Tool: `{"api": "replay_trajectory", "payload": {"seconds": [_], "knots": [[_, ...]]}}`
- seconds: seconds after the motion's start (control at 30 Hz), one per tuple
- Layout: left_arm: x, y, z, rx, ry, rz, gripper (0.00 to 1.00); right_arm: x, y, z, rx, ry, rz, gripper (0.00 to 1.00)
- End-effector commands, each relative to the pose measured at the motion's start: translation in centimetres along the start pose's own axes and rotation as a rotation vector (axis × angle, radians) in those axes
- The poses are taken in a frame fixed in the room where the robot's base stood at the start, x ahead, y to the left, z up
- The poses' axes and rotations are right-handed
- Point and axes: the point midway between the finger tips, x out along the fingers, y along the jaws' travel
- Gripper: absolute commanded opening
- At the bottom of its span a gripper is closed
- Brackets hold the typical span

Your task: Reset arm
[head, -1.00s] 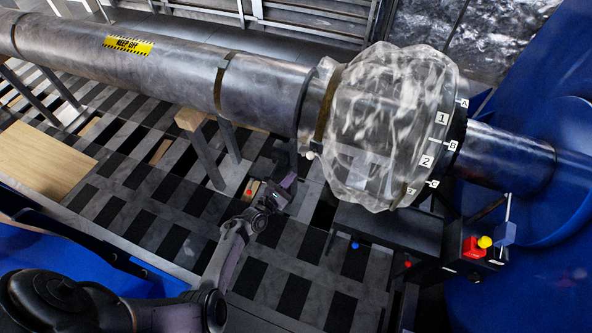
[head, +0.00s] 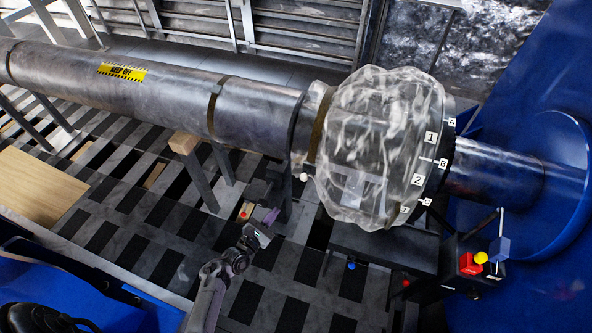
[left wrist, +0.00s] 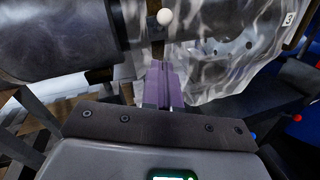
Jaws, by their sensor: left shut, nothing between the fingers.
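My left arm comes up from the bottom of the head view. Its gripper (head: 269,218) is shut and empty, below the steel pipe and left of the dark box. In the left wrist view its purple fingers (left wrist: 160,85) are together and point toward the pipe and the clear wrapped flange, with a white ball (left wrist: 164,17) beyond them. I cannot judge the exact gap to these. My right gripper is in neither view.
The large steel pipe (head: 255,110) crosses the scene. A clear crinkled cover (head: 375,140) wraps its flange, marked with labels. A control box with red and yellow buttons (head: 480,258) stands at right. A wooden board (head: 40,188) lies at left. The slatted floor (head: 130,215) is open.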

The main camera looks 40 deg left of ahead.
Motion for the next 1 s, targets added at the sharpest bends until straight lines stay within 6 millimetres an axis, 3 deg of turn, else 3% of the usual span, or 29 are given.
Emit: {"api": "replay_trajectory", "payload": {"seconds": [0.17,0.3,0.37,0.47,0.57,0.8,1.0], "knots": [[-1.2,0.0,-0.4,0.003,0.022,-0.006,0.00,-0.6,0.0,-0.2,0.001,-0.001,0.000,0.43],[-4.3,0.0,-1.1,0.034,0.073,-0.051,0.00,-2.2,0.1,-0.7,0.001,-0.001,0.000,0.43],[-5.5,0.1,-0.1,0.082,0.075,-0.093,0.00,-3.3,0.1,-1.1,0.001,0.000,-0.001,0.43],[-6.8,0.3,3.3,0.215,0.080,-0.183,0.00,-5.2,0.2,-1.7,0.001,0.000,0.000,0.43],[-7.5,-0.8,6.4,0.451,0.124,-0.308,0.00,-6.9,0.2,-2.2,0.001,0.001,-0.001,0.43],[-10.5,-5.2,15.3,1.288,0.182,-0.661,0.00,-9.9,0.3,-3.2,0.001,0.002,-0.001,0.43],[-14.4,-7.2,22.1,1.838,0.122,-0.962,0.00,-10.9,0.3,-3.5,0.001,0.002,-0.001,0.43]]}}
